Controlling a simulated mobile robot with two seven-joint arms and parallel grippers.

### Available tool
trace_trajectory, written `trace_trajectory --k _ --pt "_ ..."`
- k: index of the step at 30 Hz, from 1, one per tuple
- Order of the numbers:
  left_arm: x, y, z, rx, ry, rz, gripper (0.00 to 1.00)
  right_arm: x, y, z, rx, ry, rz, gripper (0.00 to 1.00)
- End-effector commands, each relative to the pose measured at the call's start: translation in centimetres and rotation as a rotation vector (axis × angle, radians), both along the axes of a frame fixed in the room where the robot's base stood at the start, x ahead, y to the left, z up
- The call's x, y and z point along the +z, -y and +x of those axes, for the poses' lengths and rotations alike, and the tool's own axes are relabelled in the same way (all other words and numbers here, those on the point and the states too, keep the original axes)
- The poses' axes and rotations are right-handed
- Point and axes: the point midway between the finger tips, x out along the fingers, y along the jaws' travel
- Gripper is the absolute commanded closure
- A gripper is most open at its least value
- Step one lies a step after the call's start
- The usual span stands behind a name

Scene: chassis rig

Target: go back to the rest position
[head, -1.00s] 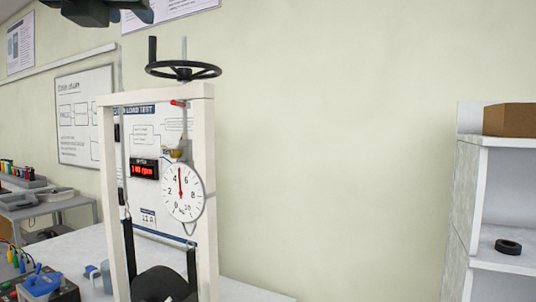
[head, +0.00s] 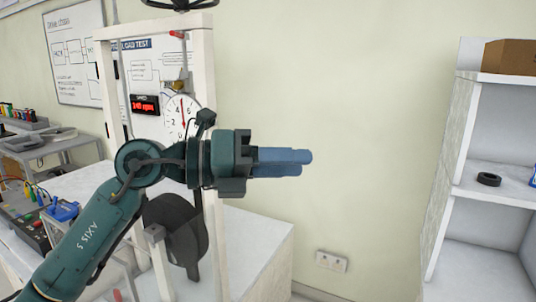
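My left arm comes in from the lower left, and its gripper (head: 285,162) points right in front of the load-test rig. Its blue fingers overlap from this side, so I cannot tell whether they are open or shut. I see nothing hanging from them. My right gripper is out of view. The white rig frame (head: 209,85) stands behind the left arm, with a black handwheel (head: 180,4) cut off at the top. The round dial gauge (head: 178,112) is partly hidden by my wrist. A dark wheel (head: 182,235) shows below the wrist.
A white shelf unit (head: 458,125) at the right holds a cardboard box (head: 508,57) and a black ring (head: 488,179). A bench with leads and a blue clamp-like item (head: 62,211) is at the left. Bare wall and open space lie between rig and shelf.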

Motion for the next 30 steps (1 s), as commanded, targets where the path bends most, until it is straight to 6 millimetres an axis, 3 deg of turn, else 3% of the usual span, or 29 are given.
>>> trace_trajectory --k 1,5,11,14,18,20,24,27,30 --pt "-1.4 0.2 -0.5 -0.037 -0.099 -0.109 0.67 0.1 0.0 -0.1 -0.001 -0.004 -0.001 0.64" --pt "-3.6 -0.7 -1.1 -0.073 -0.332 -0.398 0.67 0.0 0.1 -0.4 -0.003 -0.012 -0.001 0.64" --pt "-9.0 -4.6 0.4 0.034 -0.726 -0.83 0.67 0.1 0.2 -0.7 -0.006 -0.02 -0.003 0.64" --pt "-13.6 -7.3 1.2 0.156 -0.936 -1.023 0.67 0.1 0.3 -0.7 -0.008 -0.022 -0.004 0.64" --pt "-22.1 -11.0 0.9 0.389 -1.24 -1.25 0.67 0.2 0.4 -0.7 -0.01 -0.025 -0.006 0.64" --pt "-26.4 -12.5 0.0 0.512 -1.373 -1.327 0.67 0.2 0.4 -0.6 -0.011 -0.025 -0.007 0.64" --pt "-35.8 -15.0 -4.3 0.796 -1.659 -1.448 0.67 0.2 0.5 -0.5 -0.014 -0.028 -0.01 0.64" --pt "-41.2 -16.1 -8.4 0.982 -1.835 -1.489 0.67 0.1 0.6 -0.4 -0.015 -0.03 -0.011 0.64" --pt "-44.9 -16.6 -12.2 1.124 -1.97 -1.504 0.67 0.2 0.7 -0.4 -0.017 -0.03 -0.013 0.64"
